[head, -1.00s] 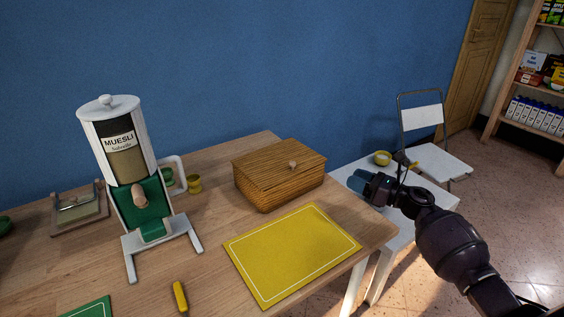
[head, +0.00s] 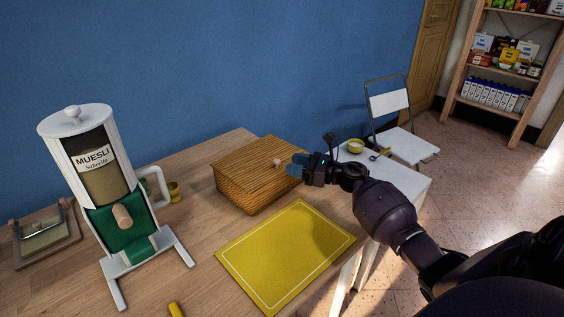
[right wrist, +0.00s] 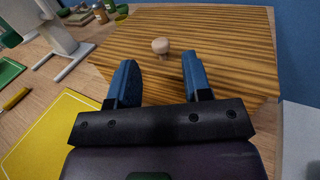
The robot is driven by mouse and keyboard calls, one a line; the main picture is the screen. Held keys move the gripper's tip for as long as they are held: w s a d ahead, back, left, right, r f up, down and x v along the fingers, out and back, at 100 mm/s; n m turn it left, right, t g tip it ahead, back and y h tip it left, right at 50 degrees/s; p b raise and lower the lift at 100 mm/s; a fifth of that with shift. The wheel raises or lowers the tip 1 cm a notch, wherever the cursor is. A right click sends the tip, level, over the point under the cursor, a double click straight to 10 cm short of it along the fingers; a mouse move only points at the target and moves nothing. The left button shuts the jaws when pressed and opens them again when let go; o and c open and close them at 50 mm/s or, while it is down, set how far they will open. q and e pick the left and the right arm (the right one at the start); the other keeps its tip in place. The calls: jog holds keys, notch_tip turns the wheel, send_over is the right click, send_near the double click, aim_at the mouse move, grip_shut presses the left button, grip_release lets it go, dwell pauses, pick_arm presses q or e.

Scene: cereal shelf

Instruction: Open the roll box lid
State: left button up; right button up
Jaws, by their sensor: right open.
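The roll box (head: 240,185) is a brown striped wooden box on the table, with its lid (head: 250,157) shut. A small pale round knob (head: 277,163) sits on the lid; it also shows in the right wrist view (right wrist: 160,46). My right gripper (head: 291,165) is open at the right side of the box, with its blue fingers close to the knob. In the right wrist view the fingers (right wrist: 158,75) point at the knob, which lies beyond the tips and between their lines. Nothing is between the fingers. My left gripper is not in view.
A yellow mat (head: 285,255) lies in front of the box. A muesli dispenser (head: 98,180) stands to the left, with a small yellow cup (head: 173,190) beside it. A white side table (head: 400,183) with a yellow bowl (head: 355,146) is at the right.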

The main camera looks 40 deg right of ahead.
aim_at(282, 168)
jog(key=shift+x, duration=2.2)
grip_shut()
